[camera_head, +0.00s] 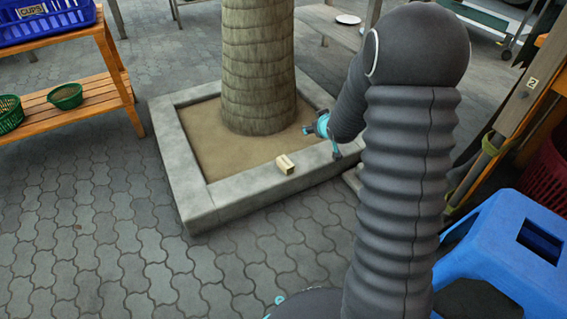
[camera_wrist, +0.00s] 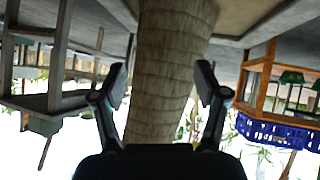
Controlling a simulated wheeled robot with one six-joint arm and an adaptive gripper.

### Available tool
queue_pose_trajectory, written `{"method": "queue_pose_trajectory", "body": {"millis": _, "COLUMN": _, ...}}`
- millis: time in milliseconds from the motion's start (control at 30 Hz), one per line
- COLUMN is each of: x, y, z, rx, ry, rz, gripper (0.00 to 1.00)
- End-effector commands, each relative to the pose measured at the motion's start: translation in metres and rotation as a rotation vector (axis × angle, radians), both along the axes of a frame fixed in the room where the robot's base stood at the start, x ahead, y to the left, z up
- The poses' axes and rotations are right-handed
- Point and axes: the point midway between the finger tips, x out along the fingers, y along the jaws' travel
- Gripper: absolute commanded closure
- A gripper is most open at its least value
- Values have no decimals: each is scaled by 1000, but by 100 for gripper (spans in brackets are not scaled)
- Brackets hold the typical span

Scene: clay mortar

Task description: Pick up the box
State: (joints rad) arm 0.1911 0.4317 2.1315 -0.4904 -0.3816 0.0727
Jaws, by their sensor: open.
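A small pale yellow box (camera_head: 285,164) sits on the near edge of the stone planter around the tree trunk, in the head view. My gripper (camera_head: 320,132) is to the right of the box and apart from it, partly hidden behind my arm. In the wrist view my gripper (camera_wrist: 160,85) has its two fingers spread wide with nothing between them; the trunk shows behind. The box cannot be made out in the wrist view.
The square stone planter (camera_head: 205,207) surrounds a thick trunk (camera_head: 258,60). A wooden shelf (camera_head: 85,98) with a blue crate (camera_head: 45,22) and green baskets stands left. A blue stool (camera_head: 500,245) stands right. Paving in front of the planter is clear.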

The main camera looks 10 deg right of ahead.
Motion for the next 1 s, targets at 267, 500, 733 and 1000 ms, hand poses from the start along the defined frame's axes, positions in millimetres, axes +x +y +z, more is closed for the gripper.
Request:
{"method": "queue_pose_trajectory", "body": {"millis": 267, "x": 32, "y": 5, "z": -119, "rx": 87, "ry": -78, "rz": 122, "gripper": 27}}
{"method": "queue_pose_trajectory", "body": {"millis": 500, "x": 31, "y": 17, "z": -204, "rx": 197, "ry": -147, "rz": 209, "gripper": 27}}
{"method": "queue_pose_trajectory", "body": {"millis": 733, "x": 23, "y": 24, "z": -242, "rx": 262, "ry": -186, "rz": 245, "gripper": 27}}
{"method": "queue_pose_trajectory", "body": {"millis": 1000, "x": 46, "y": 38, "z": -258, "rx": 271, "ry": -194, "rz": 256, "gripper": 27}}
